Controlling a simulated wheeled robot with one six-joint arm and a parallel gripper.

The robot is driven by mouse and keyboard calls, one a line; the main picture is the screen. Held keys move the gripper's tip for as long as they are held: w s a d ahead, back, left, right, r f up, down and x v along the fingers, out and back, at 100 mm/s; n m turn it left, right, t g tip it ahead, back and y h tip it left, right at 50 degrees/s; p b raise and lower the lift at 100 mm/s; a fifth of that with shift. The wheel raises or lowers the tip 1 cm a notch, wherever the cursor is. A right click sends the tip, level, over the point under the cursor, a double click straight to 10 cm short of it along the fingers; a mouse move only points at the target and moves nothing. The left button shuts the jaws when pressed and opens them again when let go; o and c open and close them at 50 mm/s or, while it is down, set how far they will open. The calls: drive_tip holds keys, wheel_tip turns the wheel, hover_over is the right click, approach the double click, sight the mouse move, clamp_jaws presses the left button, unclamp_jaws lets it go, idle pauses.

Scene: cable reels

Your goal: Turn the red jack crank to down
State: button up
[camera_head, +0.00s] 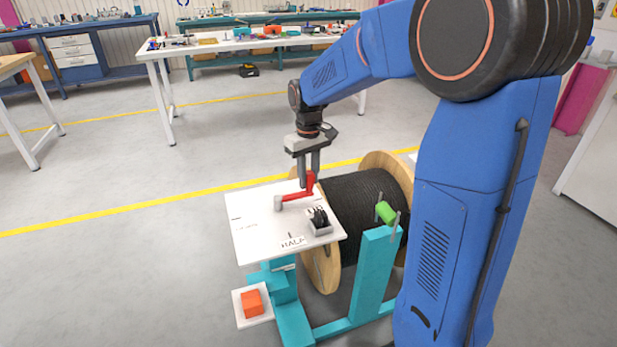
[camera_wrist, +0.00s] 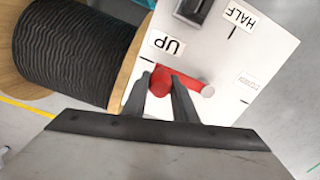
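The red jack crank (camera_head: 297,195) lies on a white panel (camera_head: 250,225). Its arm runs from a grey round hub (camera_wrist: 208,91) to an upright red handle (camera_wrist: 160,82). In the wrist view the handle end lies near the label "UP" (camera_wrist: 168,46). A "HALF" label (camera_wrist: 239,17) stands further round, and a small label (camera_wrist: 253,80) beyond the hub is too faint to read. My gripper (camera_head: 309,175) points down over the panel, with one finger on each side of the handle. The fingers appear shut on it and hide part of it.
A small grey box with a black part (camera_head: 319,220) sits on the panel beside the crank. A cable reel (camera_head: 350,200) stands right behind, with a green-handled piece (camera_head: 386,212) on a teal post. An orange button block (camera_head: 251,303) sits low in front.

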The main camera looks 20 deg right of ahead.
clamp_jaws()
